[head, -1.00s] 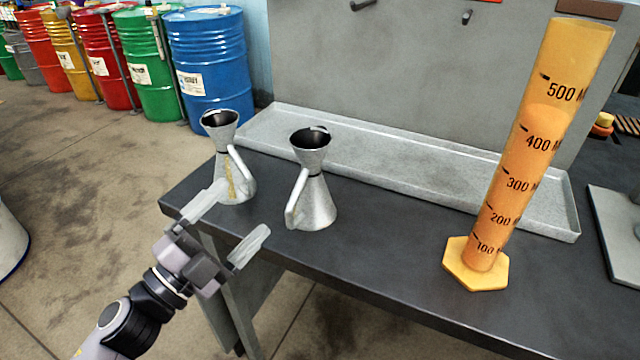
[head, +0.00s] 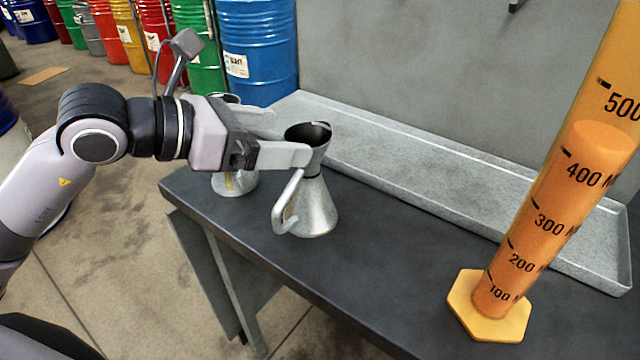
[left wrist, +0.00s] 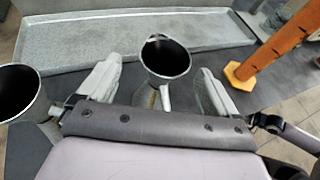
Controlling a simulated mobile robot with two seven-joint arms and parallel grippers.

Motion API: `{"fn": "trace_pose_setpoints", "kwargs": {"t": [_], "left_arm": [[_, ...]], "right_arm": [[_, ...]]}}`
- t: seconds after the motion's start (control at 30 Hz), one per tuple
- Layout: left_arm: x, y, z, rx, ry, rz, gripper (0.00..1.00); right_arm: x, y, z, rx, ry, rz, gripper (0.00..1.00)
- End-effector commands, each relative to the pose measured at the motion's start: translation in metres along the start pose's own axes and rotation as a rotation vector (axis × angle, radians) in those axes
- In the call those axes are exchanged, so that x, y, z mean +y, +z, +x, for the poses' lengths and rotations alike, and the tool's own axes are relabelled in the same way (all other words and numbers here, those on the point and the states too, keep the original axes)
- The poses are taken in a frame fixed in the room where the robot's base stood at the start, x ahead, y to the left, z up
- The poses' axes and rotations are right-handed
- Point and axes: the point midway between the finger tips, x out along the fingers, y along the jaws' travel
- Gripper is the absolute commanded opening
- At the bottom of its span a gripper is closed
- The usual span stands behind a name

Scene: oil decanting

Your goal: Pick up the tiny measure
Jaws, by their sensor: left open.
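Two similar grey metal measures with funnel tops stand upright on the dark bench. The right measure (head: 315,208) has its handle toward the left; its funnel (left wrist: 166,58) shows ahead of and between the fingers in the left wrist view. My left gripper (head: 300,140) is open at the height of this measure's neck, its near finger overlapping the neck. I cannot tell whether they touch. The left measure (head: 236,183) is partly hidden behind my gripper; its dark mouth (left wrist: 18,92) shows at the left wrist view's left edge. Which one is the tiny measure is unclear.
A long grey metal tray (head: 440,175) lies along the back of the bench (head: 380,270). A tall orange graduated cylinder (head: 545,230) stands at the right on a yellow base. Bare bench lies between it and the measures. Drums (head: 258,50) stand behind on the floor.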

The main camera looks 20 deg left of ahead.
Motion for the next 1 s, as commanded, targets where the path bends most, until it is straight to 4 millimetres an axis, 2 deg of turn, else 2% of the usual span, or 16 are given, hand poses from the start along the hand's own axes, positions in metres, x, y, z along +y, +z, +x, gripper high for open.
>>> {"fn": "trace_pose_setpoints", "kwargs": {"t": [0.27, 0.6, 0.9, 0.97, 1.0], "left_arm": [[-0.002, 0.002, 0.022, 0.000, 0.000, 0.000, 0.92], [-0.006, 0.000, 0.064, 0.000, 0.001, -0.002, 0.92], [-0.006, -0.002, 0.070, 0.000, 0.001, 0.001, 0.92], [-0.006, -0.002, 0.070, 0.000, 0.001, 0.001, 0.76], [-0.006, -0.002, 0.070, 0.000, 0.001, 0.001, 0.63]], "right_arm": [[-0.001, -0.007, -0.005, 0.000, -0.001, 0.000, 0.43], [-0.001, -0.017, -0.013, 0.000, -0.002, -0.001, 0.43], [-0.001, -0.017, -0.013, 0.000, -0.002, -0.001, 0.43], [-0.001, -0.017, -0.013, 0.000, -0.002, -0.001, 0.43], [-0.001, -0.017, -0.013, 0.000, -0.002, -0.002, 0.43]]}}
